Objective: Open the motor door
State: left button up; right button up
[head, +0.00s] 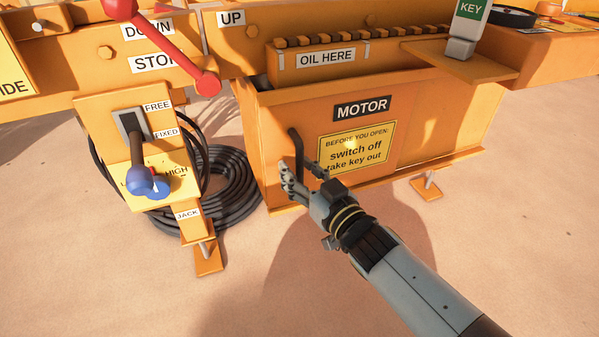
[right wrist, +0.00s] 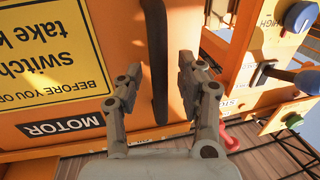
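The orange motor door (head: 417,120) carries a black MOTOR label (head: 362,107) and a yellow warning sign (head: 357,148). It looks closed. Its upright black handle (head: 295,146) is at the left of the panel in the head view. My right gripper (head: 302,169) is at the handle's lower part. In the right wrist view the handle (right wrist: 157,55) runs between the two spread fingers of the gripper (right wrist: 158,74), with a visible gap to each. The sign (right wrist: 48,55) appears upside down there. My left gripper is not in view.
A green KEY tag (head: 472,11) stands on a shelf above the door. Left of the door are a blue-knobbed lever (head: 143,160), a red-ended lever (head: 165,40) and coiled black hose (head: 235,190). Open sandy ground (head: 250,290) lies in front.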

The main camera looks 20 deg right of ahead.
jog(key=shift+c, duration=0.3)
grip_shut()
jog(key=shift+f, duration=0.1)
